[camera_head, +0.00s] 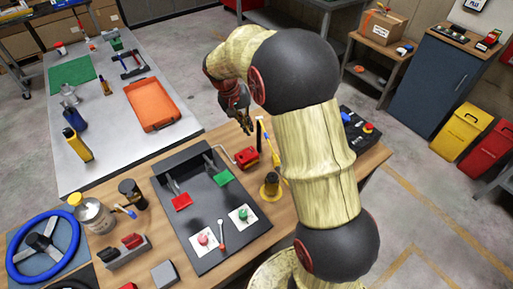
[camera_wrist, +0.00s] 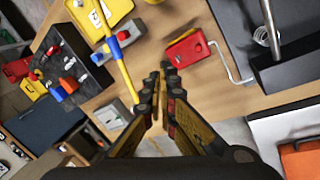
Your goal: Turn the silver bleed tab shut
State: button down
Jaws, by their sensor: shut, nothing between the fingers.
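My gripper (camera_head: 245,125) hangs above the wooden bench near its back edge. In the wrist view its fingers (camera_wrist: 163,82) are together and empty. A red block (camera_wrist: 190,48) lies on the bench beside the fingertips, with a bent silver wire-like piece (camera_wrist: 229,65) reaching from it toward the black board. The red block also shows below my gripper in the head view (camera_head: 246,158). This silver piece may be the bleed tab, but I cannot tell for sure. The fingers appear apart from it.
The black board (camera_head: 205,205) carries red and green parts. A white table (camera_head: 115,128) with an orange tray (camera_head: 152,104) adjoins the bench.

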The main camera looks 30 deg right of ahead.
jog(key=s+f+m, duration=0.1)
jog(key=m, duration=0.2)
jog(key=m+t+b, duration=0.2)
jog(key=m, duration=0.5)
send_near(255, 153)
jog(key=shift+h, duration=0.3)
jog(key=d+f, duration=0.1)
jog(key=w+d+f, duration=0.1)
jog(key=f, duration=0.1)
jog(key=d+f, duration=0.2)
jog(key=shift+w+f, duration=0.25)
jog(key=shift+w, duration=0.05)
jog(key=shift+m, duration=0.3)
jog(key=shift+s+a+f+m+g+b, duration=0.1)
jog(key=shift+a+f+m+g+b, duration=0.2)
jog(key=shift+b, duration=0.7)
jog(key=shift+s+a+r+m+b, duration=0.1)
jog(key=shift+s+r+m+b, duration=0.1)
jog(key=shift+m+b, duration=0.3)
jog(key=shift+s+a, duration=0.1)
